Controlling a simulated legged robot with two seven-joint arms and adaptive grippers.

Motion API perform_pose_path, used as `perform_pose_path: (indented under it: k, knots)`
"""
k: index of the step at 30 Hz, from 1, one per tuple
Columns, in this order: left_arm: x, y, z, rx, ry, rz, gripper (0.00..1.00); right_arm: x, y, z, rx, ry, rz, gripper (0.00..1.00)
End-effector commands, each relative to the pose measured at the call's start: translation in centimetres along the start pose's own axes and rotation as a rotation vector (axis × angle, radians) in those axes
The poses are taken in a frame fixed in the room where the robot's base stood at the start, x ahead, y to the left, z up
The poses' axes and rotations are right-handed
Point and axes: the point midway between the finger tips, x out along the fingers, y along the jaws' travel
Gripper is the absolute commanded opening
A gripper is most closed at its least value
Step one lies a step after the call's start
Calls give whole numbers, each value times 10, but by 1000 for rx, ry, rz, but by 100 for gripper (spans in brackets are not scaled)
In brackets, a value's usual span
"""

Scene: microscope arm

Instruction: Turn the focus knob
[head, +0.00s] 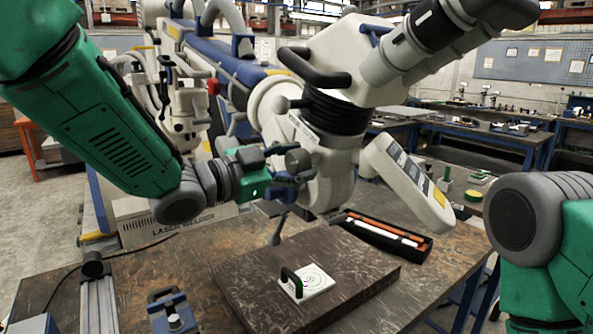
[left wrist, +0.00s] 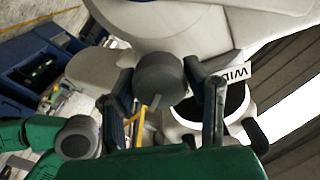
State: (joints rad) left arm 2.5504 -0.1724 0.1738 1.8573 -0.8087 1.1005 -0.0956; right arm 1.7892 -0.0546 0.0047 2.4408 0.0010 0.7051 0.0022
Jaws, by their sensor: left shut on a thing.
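The microscope (head: 345,60), a large cream-white body on an arm, hangs over the table. Its focus knob (head: 298,161) is a dark grey round knob on the side of the lower body. The knob also shows in the left wrist view (left wrist: 160,78), between the two dark fingers. My left gripper (head: 288,181) reaches in from the left and is shut on the focus knob, one finger on each side of it. My right arm shows at the right edge, but its gripper is out of view.
A dark block (head: 235,285) on the worn table (head: 425,295) carries a white plate (head: 318,282) with a black handle, below the microscope. A black tray (head: 412,252) with rods lies behind it. A blue-topped clamp (head: 170,308) stands at front left.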

Motion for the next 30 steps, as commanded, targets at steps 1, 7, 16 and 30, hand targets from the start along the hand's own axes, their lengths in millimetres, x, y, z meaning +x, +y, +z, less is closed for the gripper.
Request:
perform_pose_path:
  k: [1, 7, 16, 30]
  knots:
    - [1, -2, -1, 13, 2, -4, 12, 2, 0, 0, 0, 0, 0, 40]
    - [0, -2, -1, 31, 2, -4, 12, 3, 0, 0, 0, 0, 0, 40]
    - [0, -2, -2, 31, 3, -4, 12, 3, 0, 0, 0, 0, 0, 40]
    - [-6, 0, -2, 29, 1, -2, 61, 2, 0, 3, 0, 2, 0, 40]
